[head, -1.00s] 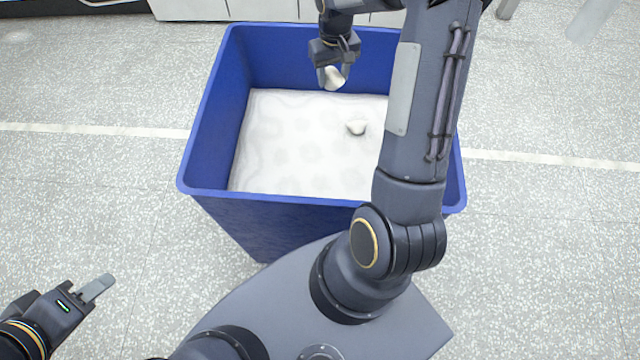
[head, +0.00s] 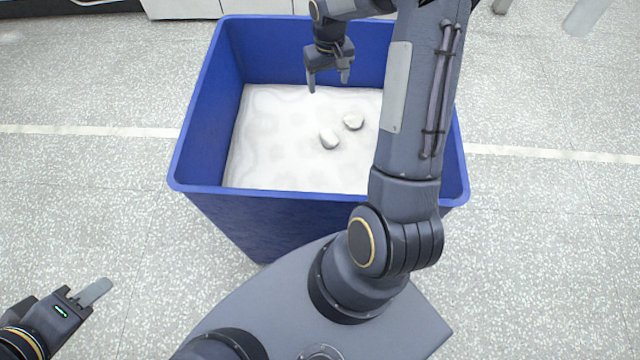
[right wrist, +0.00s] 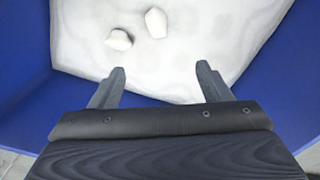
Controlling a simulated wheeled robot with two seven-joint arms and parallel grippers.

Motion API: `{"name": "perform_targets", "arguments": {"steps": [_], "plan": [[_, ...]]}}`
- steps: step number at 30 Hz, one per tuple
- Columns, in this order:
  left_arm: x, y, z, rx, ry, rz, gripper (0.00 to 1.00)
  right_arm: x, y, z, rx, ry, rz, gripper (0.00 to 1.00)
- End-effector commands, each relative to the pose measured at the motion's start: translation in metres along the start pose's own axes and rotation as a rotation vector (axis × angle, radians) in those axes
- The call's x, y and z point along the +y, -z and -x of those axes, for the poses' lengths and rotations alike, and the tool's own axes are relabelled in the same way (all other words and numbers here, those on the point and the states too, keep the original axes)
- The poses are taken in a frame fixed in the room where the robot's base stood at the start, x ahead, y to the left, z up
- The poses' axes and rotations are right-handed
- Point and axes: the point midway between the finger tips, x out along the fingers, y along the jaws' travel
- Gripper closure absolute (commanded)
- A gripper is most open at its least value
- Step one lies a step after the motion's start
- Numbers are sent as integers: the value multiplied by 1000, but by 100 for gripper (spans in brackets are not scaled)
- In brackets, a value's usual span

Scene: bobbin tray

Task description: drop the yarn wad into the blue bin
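The blue bin (head: 250,205) stands on the floor in front of me, with a white bottom or lining inside. Two small off-white wads lie in it: one yarn wad (head: 329,139) nearer the middle and another (head: 353,121) just to its right and farther back. In the right wrist view the two wads (right wrist: 119,39) (right wrist: 156,22) also show, near the top and beyond the fingertips. My right gripper (head: 328,84) is over the back part of the bin, fingers apart and empty. My left gripper (head: 95,296) is at the lower left, away from the bin; its finger opening is unclear.
The bin's walls (right wrist: 292,95) rise around the right gripper. My right arm crosses over the bin's right side and hides part of it. Pale speckled floor lies clear on both sides, with a white line (head: 90,130) across it. White cabinets (head: 185,8) stand at the back.

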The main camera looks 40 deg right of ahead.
Motion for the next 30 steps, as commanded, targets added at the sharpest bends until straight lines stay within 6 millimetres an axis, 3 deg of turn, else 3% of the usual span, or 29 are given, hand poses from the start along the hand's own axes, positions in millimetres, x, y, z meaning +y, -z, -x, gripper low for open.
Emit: {"name": "perform_targets", "arguments": {"steps": [8,21,30], "plan": [[-1,-1,-1,0,0,0,64,0,1,6,2,-1,0,29],[-4,-4,-9,0,0,0,64,0,0,71,2,-1,0,29],[-4,-4,-9,0,0,0,64,0,0,78,0,0,0,29]]}}
